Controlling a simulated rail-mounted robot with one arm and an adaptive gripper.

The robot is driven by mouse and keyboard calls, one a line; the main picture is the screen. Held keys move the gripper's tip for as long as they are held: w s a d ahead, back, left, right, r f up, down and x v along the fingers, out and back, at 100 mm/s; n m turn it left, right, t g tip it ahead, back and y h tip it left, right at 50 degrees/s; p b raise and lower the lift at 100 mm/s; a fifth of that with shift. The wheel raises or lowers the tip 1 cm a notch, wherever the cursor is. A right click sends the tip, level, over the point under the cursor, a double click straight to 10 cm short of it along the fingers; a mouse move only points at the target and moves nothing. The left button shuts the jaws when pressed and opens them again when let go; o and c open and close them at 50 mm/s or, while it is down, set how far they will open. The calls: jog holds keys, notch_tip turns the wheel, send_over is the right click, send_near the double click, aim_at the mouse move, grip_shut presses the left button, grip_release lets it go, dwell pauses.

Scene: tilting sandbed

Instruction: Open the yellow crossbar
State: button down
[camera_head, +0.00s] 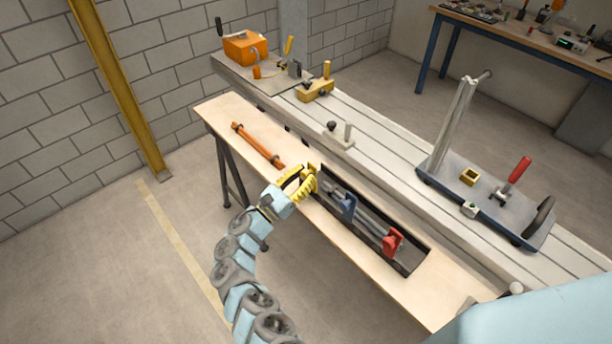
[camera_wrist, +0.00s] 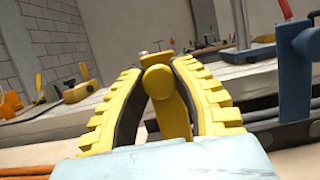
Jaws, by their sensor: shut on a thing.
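The yellow crossbar (camera_head: 313,170) is at the left end of a dark recess in the wooden bench, only partly visible behind my gripper. In the wrist view a yellow bar with a rounded end (camera_wrist: 158,80) sits between my two fingers. My gripper (camera_head: 306,178) has yellow ribbed fingers and reaches over the bench from the front. In the wrist view its fingers (camera_wrist: 157,72) close in on both sides of the yellow bar. The contact at the fingertips is partly hidden.
A blue handle (camera_head: 348,206) and a red handle (camera_head: 392,242) stand on grey pipes in the recess, right of my gripper. The blue handle shows close by in the wrist view (camera_wrist: 293,75). An orange bar (camera_head: 257,145) lies on the wooden bench (camera_head: 222,116) to the left.

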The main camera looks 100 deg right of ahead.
jog(key=shift+f, duration=0.2)
jog(key=c, duration=0.8)
grip_release()
jog(key=shift+w, duration=0.1)
jog(key=shift+r, duration=0.1)
jog(key=v, duration=1.2)
